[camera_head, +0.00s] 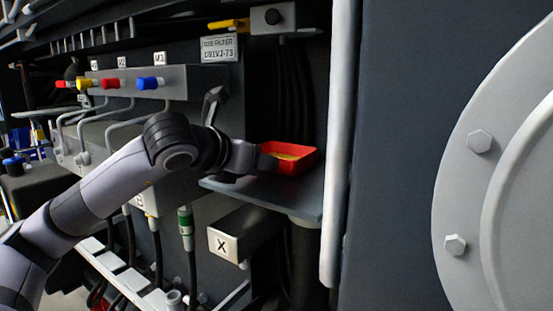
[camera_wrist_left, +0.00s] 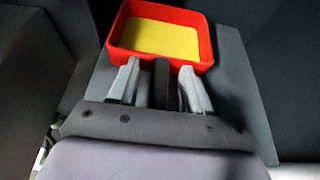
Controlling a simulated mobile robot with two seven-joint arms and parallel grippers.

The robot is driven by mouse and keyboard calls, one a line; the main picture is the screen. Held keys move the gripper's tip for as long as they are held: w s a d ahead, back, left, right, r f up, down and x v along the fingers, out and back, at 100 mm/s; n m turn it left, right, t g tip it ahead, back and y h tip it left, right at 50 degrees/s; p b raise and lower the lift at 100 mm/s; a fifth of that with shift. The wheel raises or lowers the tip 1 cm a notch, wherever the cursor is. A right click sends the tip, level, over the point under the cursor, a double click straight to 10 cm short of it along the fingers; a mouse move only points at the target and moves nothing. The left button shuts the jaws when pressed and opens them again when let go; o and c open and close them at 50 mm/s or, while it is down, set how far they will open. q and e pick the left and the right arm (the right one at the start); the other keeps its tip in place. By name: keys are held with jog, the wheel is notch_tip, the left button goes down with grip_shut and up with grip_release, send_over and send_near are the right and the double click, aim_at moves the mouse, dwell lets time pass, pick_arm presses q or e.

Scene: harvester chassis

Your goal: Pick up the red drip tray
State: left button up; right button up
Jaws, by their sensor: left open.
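The red drip tray (camera_head: 301,160) sits on a grey shelf (camera_head: 300,199) in the head view. It is an open red box with a yellow inside bottom. In the left wrist view the tray (camera_wrist_left: 203,62) lies just ahead of my left gripper (camera_wrist_left: 160,75). The two fingers are apart, and their tips overlap the tray's near wall in that view. I cannot tell whether they touch it. In the head view my left gripper (camera_head: 262,160) reaches in from the left, close to the tray's left side. My right gripper is not in view.
A pale vertical post (camera_head: 338,140) stands right of the shelf. Dark hoses hang behind the tray. A valve block (camera_head: 150,84) with coloured caps is on the left. A box marked X (camera_head: 236,235) is below the shelf. A large bolted wheel (camera_head: 510,200) is at right.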

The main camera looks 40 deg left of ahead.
pick_arm(q)
grip_shut()
jog(key=shift+r, duration=0.1)
